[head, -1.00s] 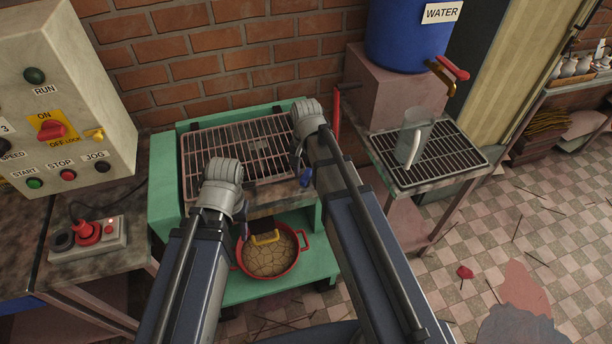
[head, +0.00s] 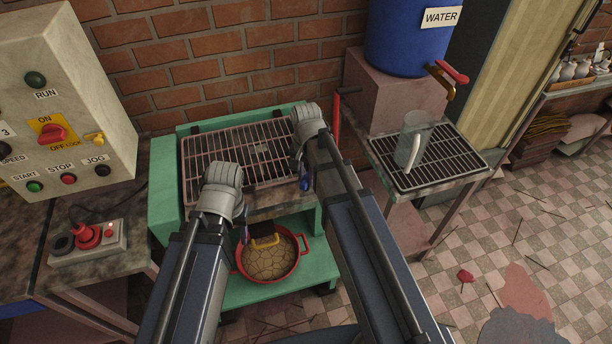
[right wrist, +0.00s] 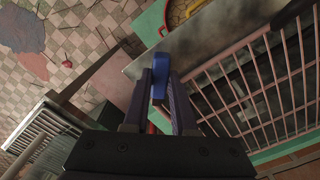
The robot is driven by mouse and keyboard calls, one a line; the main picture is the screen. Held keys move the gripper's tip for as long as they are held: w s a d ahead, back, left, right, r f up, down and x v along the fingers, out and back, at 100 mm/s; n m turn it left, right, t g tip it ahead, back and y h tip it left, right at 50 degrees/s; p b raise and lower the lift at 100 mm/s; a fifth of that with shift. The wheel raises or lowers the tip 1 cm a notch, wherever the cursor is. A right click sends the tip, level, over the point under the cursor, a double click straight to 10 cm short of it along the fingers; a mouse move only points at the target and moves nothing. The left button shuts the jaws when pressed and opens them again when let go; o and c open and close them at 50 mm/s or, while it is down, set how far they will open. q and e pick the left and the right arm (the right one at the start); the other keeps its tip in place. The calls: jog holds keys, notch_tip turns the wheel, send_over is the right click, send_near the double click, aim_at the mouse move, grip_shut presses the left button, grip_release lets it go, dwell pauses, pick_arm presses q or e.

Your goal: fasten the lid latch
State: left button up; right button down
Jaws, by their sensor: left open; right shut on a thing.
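The barred lid (head: 238,155) lies flat over the green machine frame (head: 165,190), and its bars also show in the right wrist view (right wrist: 255,90). A blue latch handle (right wrist: 159,78) is at the lid's front right corner. My right gripper (head: 303,180) is shut on it; the right wrist view shows the handle between the two fingers (right wrist: 160,92). The latch's catch is hidden, so I cannot tell whether it is engaged. My left gripper (head: 243,232) is open and empty in front of the machine's front edge, its fingers mostly hidden by the wrist.
A red pan (head: 270,262) with cracked brown contents and a yellow handle (head: 266,241) sit on the lower shelf. A red upright bar (head: 337,118) stands right of the lid. A side rack (head: 440,165) holds a clear jug (head: 411,140). A control box (head: 60,110) stands left.

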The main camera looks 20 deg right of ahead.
jog(key=n, duration=0.4)
jog(key=shift+n, duration=2.1)
jog(key=c, duration=0.7)
grip_release()
